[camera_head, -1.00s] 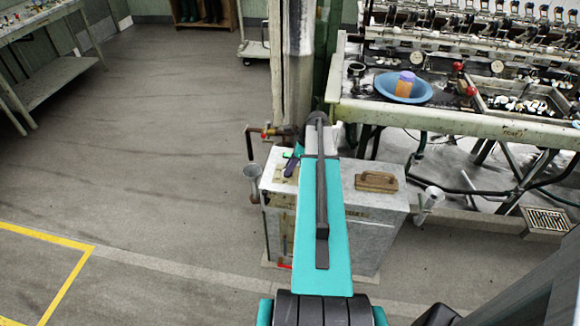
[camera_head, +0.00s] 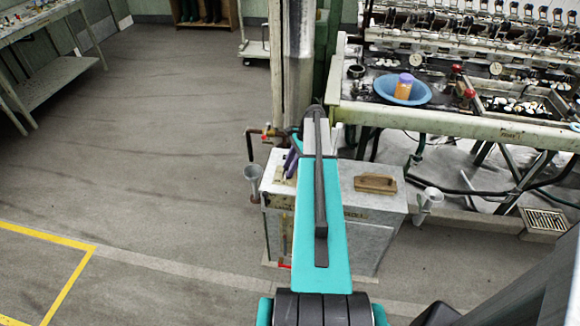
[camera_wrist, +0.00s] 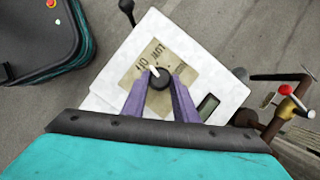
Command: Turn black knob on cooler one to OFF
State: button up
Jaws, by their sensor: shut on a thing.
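The black knob (camera_wrist: 159,97) sits on a beige label plate on the white top of a cooler in the wrist view. Its white pointer is directed up and slightly left in the picture; the printed lettering around it is rotated and hard to read. My gripper (camera_wrist: 160,90) has its two purple fingers on either side of the knob, shut on it. In the head view the cooler (camera_head: 368,238) is a pale grey box below my arm. My gripper (camera_head: 291,164) is over its left top part there, and the knob is hidden.
A wooden-handled block (camera_head: 375,183) lies on the box top. A pipe with a red handle (camera_wrist: 286,90) is right of the panel. The reeling bench (camera_head: 460,122) is behind right; floor at left is clear.

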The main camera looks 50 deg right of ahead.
jog(key=shift+w+n+g, duration=0.1)
jog(key=shift+n+g, duration=0.5)
jog(key=shift+n, duration=0.9)
jog(key=o, duration=1.1)
jog(key=shift+c, duration=0.2)
jog(key=b+v, duration=0.2)
jog(key=v, duration=1.1)
jog(key=shift+d+r, duration=0.25)
jog(key=shift+d, duration=0.15)
jog(key=shift+a, duration=0.1)
